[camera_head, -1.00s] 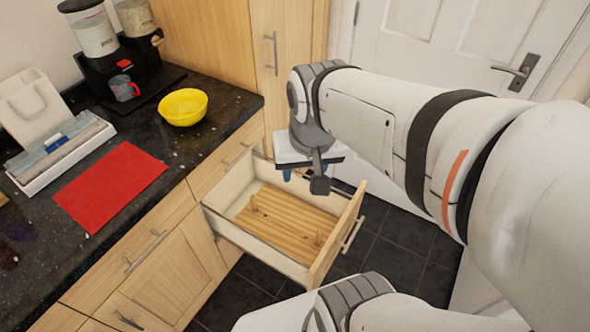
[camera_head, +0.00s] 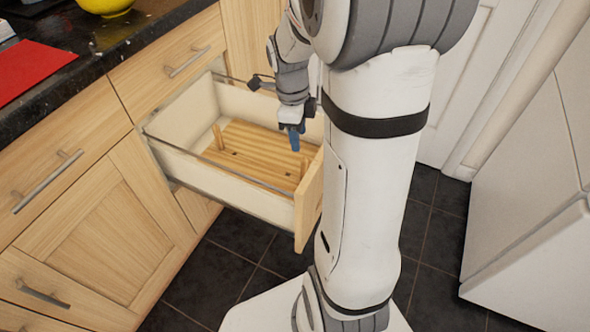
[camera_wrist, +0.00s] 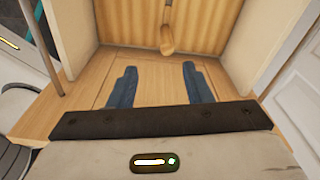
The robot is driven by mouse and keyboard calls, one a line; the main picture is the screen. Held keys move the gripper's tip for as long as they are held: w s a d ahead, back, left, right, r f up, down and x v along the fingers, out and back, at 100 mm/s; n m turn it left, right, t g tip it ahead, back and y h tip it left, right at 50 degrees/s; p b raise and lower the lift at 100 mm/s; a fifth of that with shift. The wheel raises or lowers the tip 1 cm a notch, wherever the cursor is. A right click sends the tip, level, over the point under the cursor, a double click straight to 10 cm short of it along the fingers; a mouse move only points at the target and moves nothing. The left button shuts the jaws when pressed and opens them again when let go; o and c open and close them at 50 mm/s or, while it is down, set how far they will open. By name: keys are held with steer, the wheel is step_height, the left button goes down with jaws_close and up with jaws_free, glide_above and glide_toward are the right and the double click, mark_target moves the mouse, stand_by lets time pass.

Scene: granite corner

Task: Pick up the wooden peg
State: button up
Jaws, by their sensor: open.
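A light wooden peg (camera_head: 217,137) stands upright on the slatted wooden board (camera_head: 262,146) in the open drawer, towards its left side. Another short wooden peg (camera_head: 303,168) shows by the drawer front. In the wrist view one wooden peg (camera_wrist: 168,39) stands beyond my fingertips, roughly centred between them; I cannot tell which of the two it is. My gripper (camera_head: 294,138) is over the drawer's right part, blue fingers pointing down. In the wrist view my gripper (camera_wrist: 160,84) is open, with nothing between its fingers.
The drawer's front panel (camera_head: 310,200) and side wall (camera_head: 225,182) enclose the board. A dark counter (camera_head: 100,45) with a red mat (camera_head: 28,68) lies at upper left. A white appliance (camera_head: 530,180) stands at right. Dark floor tiles are clear around my base.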

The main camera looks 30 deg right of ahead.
mark_target(305, 158)
steer(key=f, duration=0.1)
steer(key=f+m+b, duration=0.1)
steer(key=f, duration=0.1)
steer(key=d+f+m+b, duration=0.1)
steer(key=f, duration=0.1)
steer(key=shift+w+d, duration=0.1)
steer(key=shift+w, duration=0.3)
steer(key=shift+m, duration=0.3)
steer(key=f+b, duration=0.1)
steer(key=f, duration=0.1)
steer(key=s+f+b, duration=0.1)
steer(key=f, duration=0.2)
steer(key=d+f+b, duration=0.1)
steer(key=f, duration=0.1)
steer(key=shift+s+f+b, duration=0.15)
steer(key=shift+f+b, duration=0.05)
steer(key=shift+b, duration=0.2)
steer(key=shift+r, duration=0.1)
steer(key=shift+c, duration=0.3)
jaws_close()
step_height(305, 158, up, 10)
steer(key=p, duration=0.4)
steer(key=shift+p, duration=0.35)
steer(key=shift+r+p, duration=1.6)
steer(key=shift+r, duration=0.4)
